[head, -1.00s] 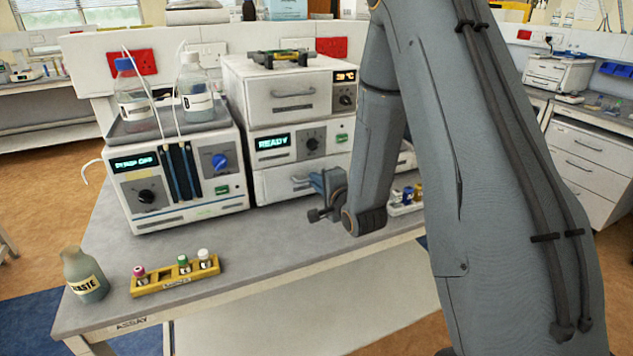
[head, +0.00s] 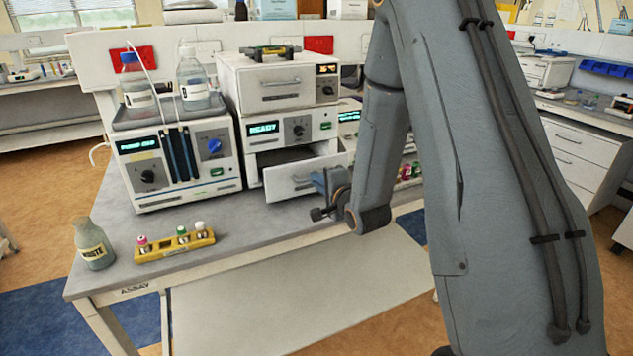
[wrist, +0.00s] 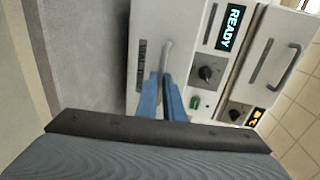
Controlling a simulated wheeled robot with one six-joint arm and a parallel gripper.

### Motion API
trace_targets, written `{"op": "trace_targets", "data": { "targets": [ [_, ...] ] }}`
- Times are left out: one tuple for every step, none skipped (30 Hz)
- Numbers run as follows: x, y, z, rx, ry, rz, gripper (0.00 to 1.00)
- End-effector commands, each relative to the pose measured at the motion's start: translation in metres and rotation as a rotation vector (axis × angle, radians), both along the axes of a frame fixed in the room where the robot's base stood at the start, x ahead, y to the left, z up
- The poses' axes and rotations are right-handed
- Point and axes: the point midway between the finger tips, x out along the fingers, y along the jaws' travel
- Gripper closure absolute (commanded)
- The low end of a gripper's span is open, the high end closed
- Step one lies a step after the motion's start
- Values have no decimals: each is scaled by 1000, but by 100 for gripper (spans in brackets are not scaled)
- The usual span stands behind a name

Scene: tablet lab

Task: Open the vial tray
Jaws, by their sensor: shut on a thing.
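The vial tray (head: 285,180) is a white drawer at the bottom of the stacked instrument showing READY. In the head view it stands pulled out, with a dark gap above its front. My gripper (head: 318,181) is at the right part of the drawer front. In the wrist view the blue fingers of my gripper (wrist: 167,88) are shut on the grey handle (wrist: 168,60) of the vial tray (wrist: 147,40). The inside of the tray is mostly hidden.
The pump unit (head: 180,165) with bottles stands left of the stack. A yellow rack (head: 175,248) with several capped vials and a waste bottle (head: 93,245) are at the front left. More vials (head: 410,172) stand right, partly behind my arm.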

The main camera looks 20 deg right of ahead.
Motion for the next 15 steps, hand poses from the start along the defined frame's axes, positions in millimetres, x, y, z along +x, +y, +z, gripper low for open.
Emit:
{"op": "trace_targets", "data": {
  "targets": [
    [0,-2,0,1,1,-6,100],
    [0,-2,0,1,1,-6,100],
    [1,-2,0,1,1,-5,100],
    [0,-1,0,0,1,-5,100],
    [1,-1,0,0,1,-5,91],
    [1,-1,0,0,0,-4,84],
    [1,-1,0,0,0,-4,79],
    [1,0,0,0,0,-3,74],
    [1,0,0,0,0,-3,74],
    [1,0,0,1,0,-2,74],
    [1,0,0,1,0,-2,74],
    [1,1,0,1,0,-1,74],
    [1,1,0,1,0,-1,74],
    [1,1,0,1,0,-1,74],
    [1,1,0,1,0,-1,74]
  ]
}}
